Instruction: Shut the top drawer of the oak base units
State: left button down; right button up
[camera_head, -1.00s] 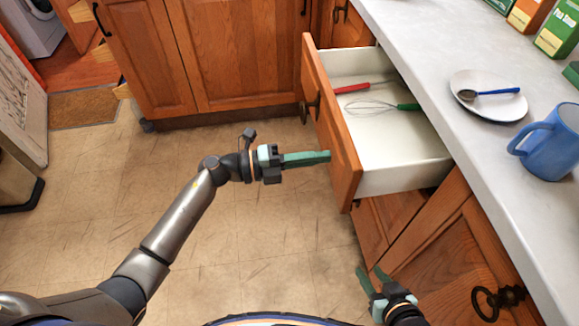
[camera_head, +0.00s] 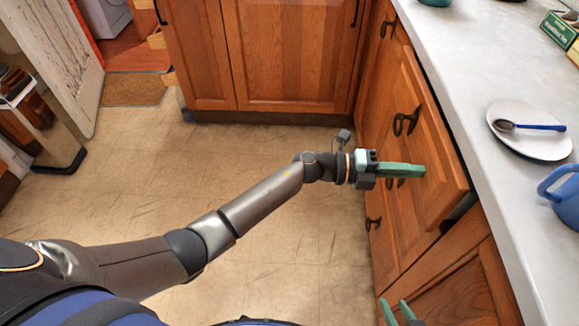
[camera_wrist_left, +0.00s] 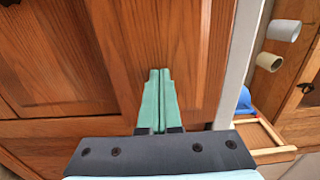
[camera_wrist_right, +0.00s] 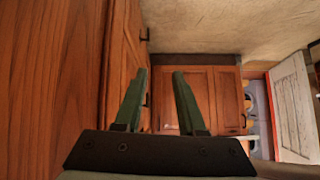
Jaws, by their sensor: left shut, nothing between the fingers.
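The top drawer (camera_head: 432,140) of the oak base units (camera_head: 395,235) stands slightly out, with a dark gap between its front and the counter edge. Its inside is hidden. Its dark handle (camera_head: 405,123) is on the front. My left gripper (camera_head: 423,171) is shut and empty, its tips at the drawer front below the handle. In the left wrist view its green fingers (camera_wrist_left: 158,75) are together, pointing at the wood. My right gripper (camera_head: 397,312) is low at the bottom edge; the right wrist view shows its fingers (camera_wrist_right: 160,75) apart with nothing between them.
The grey countertop (camera_head: 470,85) runs along the right, with a white plate (camera_head: 530,147) and spoon (camera_head: 530,127), a blue mug (camera_head: 565,200) and boxes (camera_head: 562,28). More oak cupboards (camera_head: 290,55) stand at the back. The tiled floor (camera_head: 150,190) to the left is clear.

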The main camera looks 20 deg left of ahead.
aim_at(430, 171)
pick_arm(q)
jog(key=x, duration=0.4)
jog(key=shift+b, duration=0.4)
jog(key=shift+d+r, duration=0.15)
jog(key=shift+d, duration=0.05)
pick_arm(e)
jog(key=shift+w+d+r+t, duration=0.15)
jog(key=shift+w+r+t, duration=0.85)
jog(key=shift+w+r, duration=0.5)
jog(key=shift+s+r, duration=0.1)
jog(key=shift+s, duration=0.05)
